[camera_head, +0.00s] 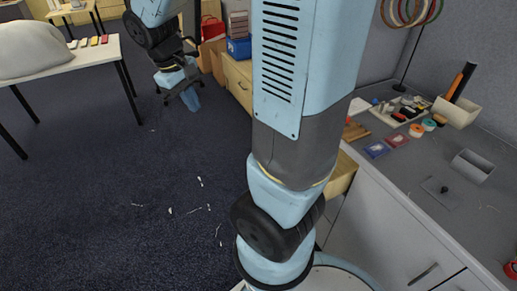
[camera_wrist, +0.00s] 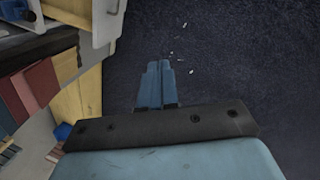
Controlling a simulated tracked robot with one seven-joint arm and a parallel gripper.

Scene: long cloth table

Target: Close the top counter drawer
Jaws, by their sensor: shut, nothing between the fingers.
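The top counter drawer (camera_head: 343,174) is partly open at the left side of the grey-topped counter, with its wooden side showing behind my arm. Much of it is hidden by my arm in the head view. In the wrist view, what looks like the same drawer (camera_wrist: 104,28) is at the top left, with a pale front and a handle. My gripper (camera_head: 191,101) is shut and empty, held over the carpet well away from the drawer. In the wrist view, the closed fingers (camera_wrist: 158,68) point toward the floor, right of the drawer and apart from it.
The counter top (camera_head: 445,215) carries a tray of small items, cards and tape rolls. A wooden cabinet (camera_head: 239,84) with a blue bin (camera_head: 239,48) stands beyond my arm. A white table (camera_head: 62,65) is at the left. The carpet between is open, with small white scraps.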

